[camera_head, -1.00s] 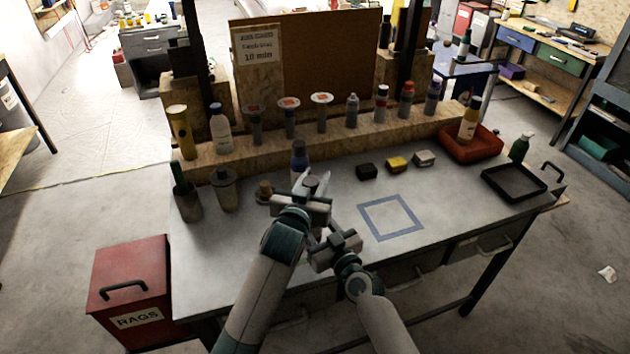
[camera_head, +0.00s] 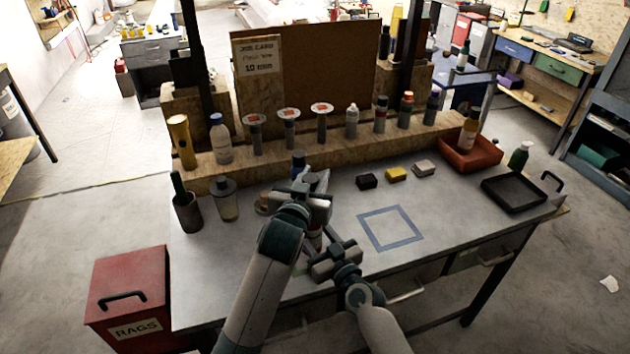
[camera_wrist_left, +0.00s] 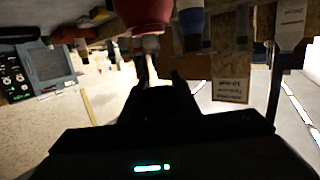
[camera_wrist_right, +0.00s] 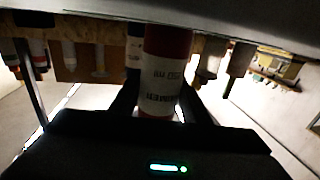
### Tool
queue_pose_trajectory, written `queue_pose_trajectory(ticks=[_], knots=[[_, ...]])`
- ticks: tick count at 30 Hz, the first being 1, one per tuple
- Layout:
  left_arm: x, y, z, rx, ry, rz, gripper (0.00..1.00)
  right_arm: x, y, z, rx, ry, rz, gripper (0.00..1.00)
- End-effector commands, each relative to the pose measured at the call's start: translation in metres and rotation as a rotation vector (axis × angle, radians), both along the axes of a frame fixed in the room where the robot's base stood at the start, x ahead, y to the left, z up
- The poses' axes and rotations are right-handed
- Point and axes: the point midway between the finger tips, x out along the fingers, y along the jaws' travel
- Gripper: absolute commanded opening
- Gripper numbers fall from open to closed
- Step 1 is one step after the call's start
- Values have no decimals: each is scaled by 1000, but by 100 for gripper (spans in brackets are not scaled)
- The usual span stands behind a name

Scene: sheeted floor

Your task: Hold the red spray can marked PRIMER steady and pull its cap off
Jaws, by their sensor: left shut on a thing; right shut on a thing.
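The red spray can (camera_head: 315,240) is upright in my right gripper (camera_head: 322,250), above the bench's front part. In the right wrist view its red and white body (camera_wrist_right: 166,75), with PRIMER lettering upside down, sits between the shut fingers. My left gripper (camera_head: 312,194) is directly above the can, shut on the dark cap (camera_wrist_left: 155,92), which is hard to make out in shadow. In the left wrist view the can's red top (camera_wrist_left: 143,14) and a pale nozzle (camera_wrist_left: 150,43) show bare, with a gap to the left fingers. The cap looks apart from the can.
A blue-topped bottle (camera_head: 299,162) stands just behind my left gripper. Small blocks (camera_head: 396,174) and a black tray (camera_head: 513,192) lie right. The blue taped square (camera_head: 391,228) is empty.

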Motion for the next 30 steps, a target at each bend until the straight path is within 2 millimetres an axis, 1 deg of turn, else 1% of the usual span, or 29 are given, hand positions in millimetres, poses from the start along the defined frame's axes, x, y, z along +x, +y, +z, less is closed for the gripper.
queue_pose_trajectory(ticks=[3, 4, 6, 15, 20, 26, 30], knots=[[0, 0, 0, 0, 0, 0, 1, 0, 0, 0, 0, 1, 0, 2], [0, 0, 0, 0, 0, 0, 1, 0, 0, 0, 0, 1, 0, 50], [0, 0, 0, 0, 0, 0, 1, 0, 0, 0, 0, 1, 0, 64], [0, 0, 0, 0, 0, 0, 1, 0, 0, 0, 0, 0, 0, 64], [0, 0, -1, 0, 0, 0, 1, -5, -3, -1, 0, 1, 0, 64], [0, 0, -3, 0, 0, 0, 1, -24, -14, -2, -1, 2, -1, 64], [0, 0, -7, 0, 0, 0, 1, -44, -25, -3, 0, 1, 0, 64]])
